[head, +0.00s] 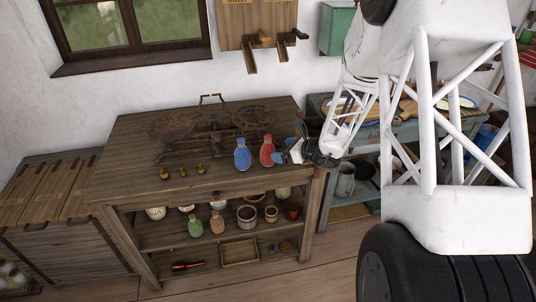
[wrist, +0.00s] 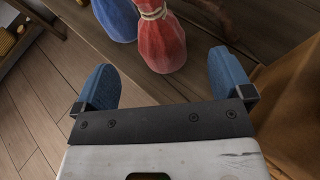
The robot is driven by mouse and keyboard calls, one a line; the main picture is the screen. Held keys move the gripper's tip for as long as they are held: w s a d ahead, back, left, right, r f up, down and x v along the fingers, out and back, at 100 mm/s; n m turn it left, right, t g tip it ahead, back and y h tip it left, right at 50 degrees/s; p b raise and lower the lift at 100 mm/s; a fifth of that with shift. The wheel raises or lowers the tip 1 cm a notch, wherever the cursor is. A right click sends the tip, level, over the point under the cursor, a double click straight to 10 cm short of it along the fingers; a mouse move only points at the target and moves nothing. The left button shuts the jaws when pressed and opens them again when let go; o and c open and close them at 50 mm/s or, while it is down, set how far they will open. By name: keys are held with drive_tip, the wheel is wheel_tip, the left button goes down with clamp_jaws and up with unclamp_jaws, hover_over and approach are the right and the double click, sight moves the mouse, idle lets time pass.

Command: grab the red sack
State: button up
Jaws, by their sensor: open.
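The red sack (head: 267,151) stands upright on the wooden table, tied at its neck. In the wrist view the red sack (wrist: 162,42) lies just beyond and between my two blue fingertips, with its top cut off by the frame edge. My gripper (head: 290,151) is at the right of the red sack in the head view. In the wrist view my gripper (wrist: 160,82) is open, and nothing is between its fingers. A blue sack (head: 242,155) stands close to the left of the red one; it also shows in the wrist view (wrist: 117,18).
Jars and pots fill the shelf below. A blue-grey workbench (head: 378,132) stands at right. The table's left front is clear.

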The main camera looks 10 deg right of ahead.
sight(268, 152)
drive_tip(key=shift+w+f, duration=0.1)
drive_tip(key=shift+f, duration=0.85)
drive_tip(key=shift+w+a+f, duration=0.1)
drive_tip(key=shift+w+a, duration=0.25)
drive_tip(key=shift+a, duration=0.1)
drive_tip(key=shift+x, duration=3.1)
drive_tip(key=shift+c, duration=0.2)
drive_tip(key=c, duration=1.2)
